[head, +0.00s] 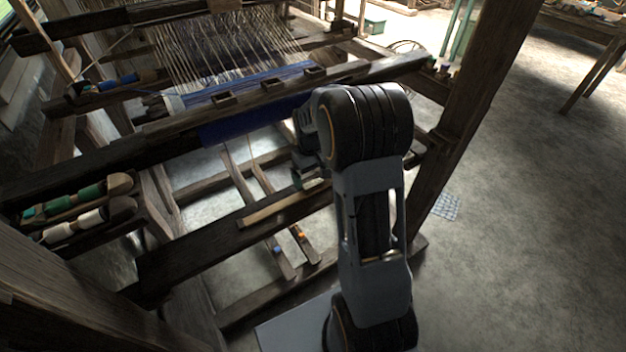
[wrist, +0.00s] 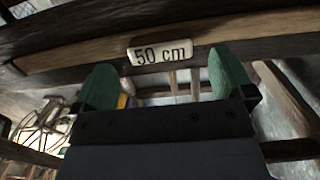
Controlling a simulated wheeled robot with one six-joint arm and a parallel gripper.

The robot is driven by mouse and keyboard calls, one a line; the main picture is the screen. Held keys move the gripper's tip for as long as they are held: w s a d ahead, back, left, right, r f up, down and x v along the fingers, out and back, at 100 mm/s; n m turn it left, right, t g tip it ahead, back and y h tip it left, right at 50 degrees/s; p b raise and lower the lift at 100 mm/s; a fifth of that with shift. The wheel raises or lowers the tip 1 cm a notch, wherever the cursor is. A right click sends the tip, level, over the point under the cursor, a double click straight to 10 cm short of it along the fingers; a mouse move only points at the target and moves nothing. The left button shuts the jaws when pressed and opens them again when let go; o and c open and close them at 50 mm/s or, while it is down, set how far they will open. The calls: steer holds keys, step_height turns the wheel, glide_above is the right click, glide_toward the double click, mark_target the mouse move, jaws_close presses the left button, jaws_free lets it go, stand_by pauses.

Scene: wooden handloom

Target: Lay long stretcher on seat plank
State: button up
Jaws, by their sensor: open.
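The long stretcher (head: 275,211) is a lighter brown wooden strip. It lies along the dark seat plank (head: 190,252), in line with it, partly hidden by my arm at its right end. In the wrist view the stretcher (wrist: 255,32) crosses the upper part, with a pale "50 cm" label (wrist: 160,52) on it and the dark seat plank (wrist: 80,26) behind it. My gripper (wrist: 162,72) is open, its green fingers apart on either side below the label, with nothing held between them. In the head view my arm mostly hides the gripper.
The loom's blue cloth (head: 235,130) and front beam (head: 180,128) stand behind the plank. Green and white spools (head: 75,212) sit at the left. Two thin wooden bars (head: 250,178) run below. A dark upright post (head: 470,125) stands right of my arm. The floor farther right is clear.

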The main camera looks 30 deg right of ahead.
step_height(320, 180, up, 8)
steer(key=p, duration=0.1)
steer(key=s+a+r+t, duration=0.2)
steer(key=s+a, duration=0.2)
steer(key=s, duration=0.4)
steer(key=s+a+r+m+t, duration=0.1)
steer(key=s+a+r+t, duration=0.1)
steer(key=s+a, duration=0.3)
steer(key=s, duration=0.3)
steer(key=shift+s+r, duration=0.2)
steer(key=shift+s, duration=0.2)
steer(key=shift+r, duration=0.1)
